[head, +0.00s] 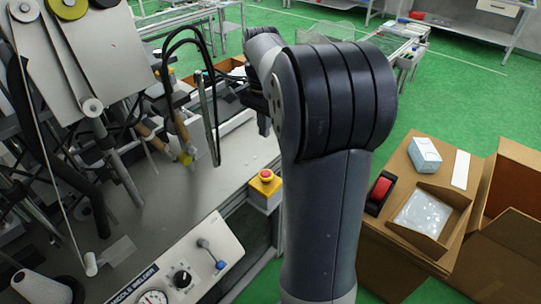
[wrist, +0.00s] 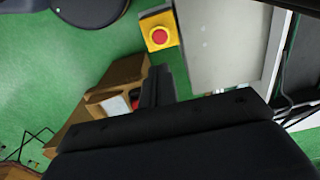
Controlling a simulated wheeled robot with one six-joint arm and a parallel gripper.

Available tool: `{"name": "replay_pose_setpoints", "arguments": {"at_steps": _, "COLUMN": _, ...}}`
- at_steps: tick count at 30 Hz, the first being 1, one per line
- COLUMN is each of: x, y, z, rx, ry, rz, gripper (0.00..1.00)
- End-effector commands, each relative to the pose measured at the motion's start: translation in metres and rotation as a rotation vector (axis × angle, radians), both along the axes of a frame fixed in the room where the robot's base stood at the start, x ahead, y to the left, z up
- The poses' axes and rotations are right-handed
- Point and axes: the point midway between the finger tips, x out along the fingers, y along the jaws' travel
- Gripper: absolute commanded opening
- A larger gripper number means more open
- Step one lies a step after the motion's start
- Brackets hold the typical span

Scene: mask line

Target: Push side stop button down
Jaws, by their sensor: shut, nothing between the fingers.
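The side stop button (head: 266,174) is a red mushroom knob on a yellow box (head: 263,188), fixed to the side edge of the machine table, left of my arm in the head view. In the wrist view the red button (wrist: 159,36) and its yellow box (wrist: 150,20) show at the top, beyond my fingertips. My gripper (wrist: 158,72) is shut and empty, its dark fingers together and apart from the button. In the head view my gripper is mostly hidden behind my arm, above the table's far part.
The machine table (head: 185,190) carries rollers, hoses and a control panel (head: 185,270). Cardboard boxes (head: 430,215) with a red-and-black tape dispenser (head: 380,190) stand at right. They also show below the button in the wrist view (wrist: 125,75). Green floor (head: 440,100) is open behind.

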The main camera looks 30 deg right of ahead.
Motion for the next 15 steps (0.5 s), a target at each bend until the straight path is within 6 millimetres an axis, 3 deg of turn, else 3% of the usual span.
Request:
{"name": "replay_pose_setpoints", "arguments": {"at_steps": 10, "x": 0.000, "y": 0.000, "z": -0.001, "rx": 0.001, "ry": 0.000, "rz": -0.001, "gripper": 0.00}}
{"name": "replay_pose_setpoints", "arguments": {"at_steps": 15, "x": 0.000, "y": 0.000, "z": -0.015, "rx": 0.001, "ry": 0.003, "rz": -0.001, "gripper": 0.00}}
